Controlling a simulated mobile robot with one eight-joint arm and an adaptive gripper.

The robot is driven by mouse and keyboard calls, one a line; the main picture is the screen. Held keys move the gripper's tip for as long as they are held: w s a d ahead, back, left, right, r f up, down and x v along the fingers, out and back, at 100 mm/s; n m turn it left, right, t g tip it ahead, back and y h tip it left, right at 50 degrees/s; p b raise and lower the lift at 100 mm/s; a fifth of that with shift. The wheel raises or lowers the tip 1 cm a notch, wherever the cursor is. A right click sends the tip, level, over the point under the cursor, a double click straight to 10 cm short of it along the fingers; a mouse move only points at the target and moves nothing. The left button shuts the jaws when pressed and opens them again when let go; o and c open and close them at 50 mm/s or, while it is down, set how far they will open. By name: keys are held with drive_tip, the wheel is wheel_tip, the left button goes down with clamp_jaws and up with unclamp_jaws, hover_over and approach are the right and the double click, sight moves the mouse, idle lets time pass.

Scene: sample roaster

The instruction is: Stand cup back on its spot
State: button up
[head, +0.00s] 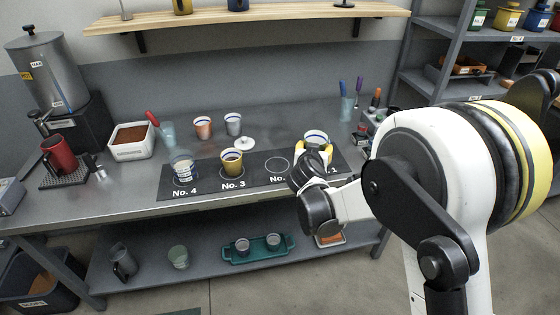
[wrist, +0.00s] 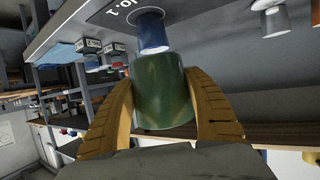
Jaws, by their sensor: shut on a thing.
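My gripper (head: 318,150) is at the right end of the dark numbered mat (head: 207,188), over the No. 1 end. In the wrist view its yellow fingers (wrist: 163,105) are shut on a green cup (wrist: 163,88), one finger on each side. Beyond it, a blue cup-like thing (wrist: 152,35) is at a ringed spot beside the No. 1 label; I cannot tell whether the two touch. In the head view a pale rim (head: 316,134) shows above my fingers, its lower part hidden. The ring at No. 2 (head: 277,164) is bare.
Cups stand at No. 4 (head: 183,168) and No. 3 (head: 232,162). Two more cups (head: 203,127) and a white lid (head: 243,142) are behind the mat. A pen holder (head: 347,108) stands at the back right. A wooden shelf (head: 270,16) hangs above.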

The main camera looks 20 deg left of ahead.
drive_tip(key=a+f, duration=0.1)
drive_tip(key=a, duration=0.3)
drive_tip(key=b, duration=0.5)
hover_over(279, 165)
drive_tip(key=shift+y, duration=0.3)
wheel_tip(279, 165, down, 7)
drive_tip(key=shift+r, duration=0.1)
drive_tip(key=shift+f+b, duration=0.85)
drive_tip(key=shift+f, duration=1.2)
drive_tip(key=shift+r, duration=0.1)
drive_tip(key=o, duration=1.4)
